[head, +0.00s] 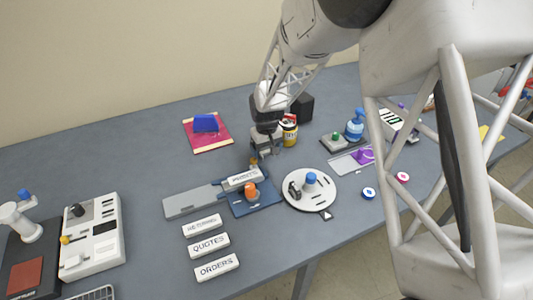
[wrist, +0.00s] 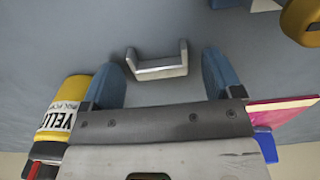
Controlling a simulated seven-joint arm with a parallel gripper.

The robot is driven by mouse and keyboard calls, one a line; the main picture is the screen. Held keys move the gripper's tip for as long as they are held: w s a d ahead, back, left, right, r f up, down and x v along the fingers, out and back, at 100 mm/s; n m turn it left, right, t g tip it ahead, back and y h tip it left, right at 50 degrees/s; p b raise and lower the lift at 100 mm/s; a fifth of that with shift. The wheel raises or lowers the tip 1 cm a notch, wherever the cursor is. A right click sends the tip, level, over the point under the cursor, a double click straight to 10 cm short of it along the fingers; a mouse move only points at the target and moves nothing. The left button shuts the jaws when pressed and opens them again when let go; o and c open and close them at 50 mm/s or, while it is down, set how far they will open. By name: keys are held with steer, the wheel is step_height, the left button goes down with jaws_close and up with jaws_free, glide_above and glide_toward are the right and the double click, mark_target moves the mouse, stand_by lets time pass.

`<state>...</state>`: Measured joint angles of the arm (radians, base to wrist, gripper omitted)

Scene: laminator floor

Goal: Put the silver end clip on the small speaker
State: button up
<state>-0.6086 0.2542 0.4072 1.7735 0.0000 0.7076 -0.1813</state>
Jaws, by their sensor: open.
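The silver end clip (wrist: 158,70) shows in the wrist view as a small U-shaped bracket on the grey table. It lies between and slightly beyond my gripper's two blue fingertips, with a gap on each side. My gripper (wrist: 161,66) is open and holds nothing. In the head view my gripper (head: 264,150) points down low over the table, left of the yellow can; I cannot make out the clip there. A black box (head: 302,107) behind the can may be the small speaker, but I cannot be sure. It is not clear in the wrist view.
The yellow can (head: 289,131) stands close beside my gripper. A magenta book (head: 207,137) with a blue object lies to the left. A gold knob (head: 253,162), a blue-grey fixture (head: 262,205) and a round white plate (head: 325,195) are in front. Bare table lies left of the book.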

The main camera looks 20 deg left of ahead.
mark_target(267, 151)
steer(key=shift+c, duration=0.4)
steer(key=c, duration=1)
steer(key=shift+r, duration=4.95)
